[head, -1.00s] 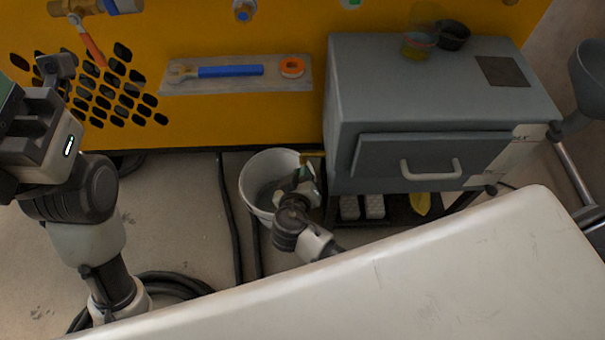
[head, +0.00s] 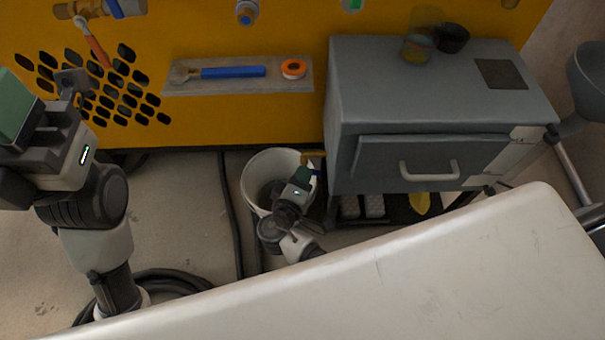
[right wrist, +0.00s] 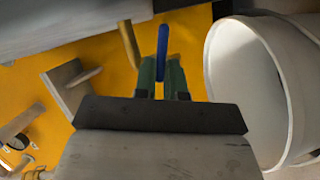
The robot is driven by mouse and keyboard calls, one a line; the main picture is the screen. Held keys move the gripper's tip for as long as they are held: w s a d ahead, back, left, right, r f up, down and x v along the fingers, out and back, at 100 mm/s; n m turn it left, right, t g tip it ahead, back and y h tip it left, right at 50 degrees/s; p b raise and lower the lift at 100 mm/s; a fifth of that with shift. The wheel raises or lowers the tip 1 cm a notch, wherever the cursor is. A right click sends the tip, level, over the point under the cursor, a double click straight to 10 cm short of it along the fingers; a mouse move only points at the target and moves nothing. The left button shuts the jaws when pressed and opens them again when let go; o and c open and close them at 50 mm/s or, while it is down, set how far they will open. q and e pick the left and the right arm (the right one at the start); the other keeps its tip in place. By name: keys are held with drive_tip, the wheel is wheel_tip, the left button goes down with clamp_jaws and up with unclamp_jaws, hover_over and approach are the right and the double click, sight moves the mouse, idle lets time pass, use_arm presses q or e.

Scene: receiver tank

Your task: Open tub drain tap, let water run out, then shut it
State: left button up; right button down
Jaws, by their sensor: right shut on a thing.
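My right gripper (right wrist: 161,75) has green fingers and is shut on a blue tap lever (right wrist: 163,40). A brass tap spout (right wrist: 129,42) is just left of the lever in the right wrist view. In the head view my right gripper (head: 302,176) is low at the bucket's right rim, by the brass part (head: 316,156), and hides the lever. A white bucket (head: 252,170) stands beneath; its contents are unclear. No running water can be made out. My left gripper (head: 45,115) is raised at the far left, away from the tap; its finger gap is unclear.
A grey drawer cabinet (head: 432,110) stands right of the bucket. Black hoses (head: 228,205) lie on the floor to its left. The yellow panel (head: 200,125) behind carries a shelf (head: 240,88) with a blue-handled tool and an orange tape roll.

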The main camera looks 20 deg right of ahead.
drive_tip(key=n+t, duration=0.1)
drive_tip(key=n, duration=0.1)
drive_tip(key=shift+w+f+n+h, duration=0.1)
drive_tip(key=shift+n+h, duration=0.3)
idle(0.3)
drive_tip(key=c, duration=1.2)
unclamp_jaws()
